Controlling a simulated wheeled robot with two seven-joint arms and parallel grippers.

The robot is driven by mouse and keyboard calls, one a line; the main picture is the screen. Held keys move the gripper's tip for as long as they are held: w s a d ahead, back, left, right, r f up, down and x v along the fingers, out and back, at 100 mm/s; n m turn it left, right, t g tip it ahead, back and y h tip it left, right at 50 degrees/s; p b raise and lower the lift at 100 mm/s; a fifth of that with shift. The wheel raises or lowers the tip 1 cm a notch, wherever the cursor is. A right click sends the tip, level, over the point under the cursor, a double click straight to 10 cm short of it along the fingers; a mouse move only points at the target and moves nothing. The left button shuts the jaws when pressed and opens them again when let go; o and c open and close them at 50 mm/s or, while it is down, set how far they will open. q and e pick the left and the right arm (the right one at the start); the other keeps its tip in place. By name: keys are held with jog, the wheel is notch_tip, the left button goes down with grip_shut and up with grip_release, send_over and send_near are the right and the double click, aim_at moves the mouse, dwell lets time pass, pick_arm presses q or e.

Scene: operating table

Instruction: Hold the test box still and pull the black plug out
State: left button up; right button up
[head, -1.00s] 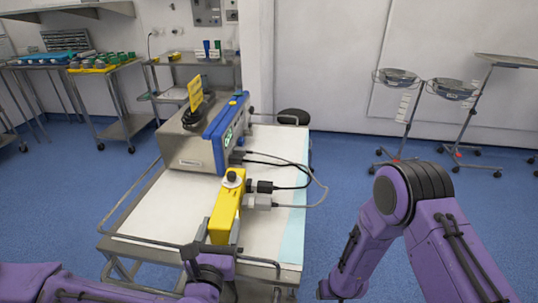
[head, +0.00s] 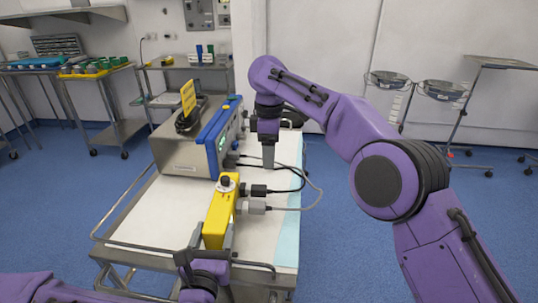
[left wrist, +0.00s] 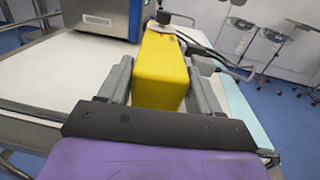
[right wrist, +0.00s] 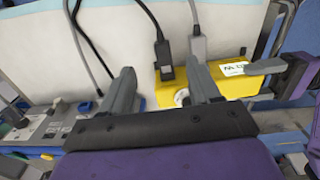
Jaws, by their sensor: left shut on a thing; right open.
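The yellow test box (head: 219,218) lies on the white-covered cart top. My left gripper (left wrist: 160,88) is shut on its near end, one finger along each side. The black plug (head: 258,190) sits in the box's right side, beside a grey plug (head: 257,208) nearer me. My right gripper (head: 268,160) is open and empty, pointing down, beyond the black plug near the blue-fronted unit. In the right wrist view the black plug (right wrist: 164,60) appears between the open fingers, and the grey plug (right wrist: 198,46) is partly behind one finger. Nothing touches the black plug's body there.
A metal-cased unit with a blue front (head: 195,140) stands at the back of the cart. Cables (head: 300,178) loop from the plugs over the cart top (head: 150,215). A metal rail (head: 115,210) runs along the cart's left edge. The cart's left part is clear.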

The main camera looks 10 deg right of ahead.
aim_at(269, 190)
notch_tip(269, 190, down, 12)
jog(key=shift+r, duration=0.1)
jog(key=shift+c, duration=0.3)
grip_shut()
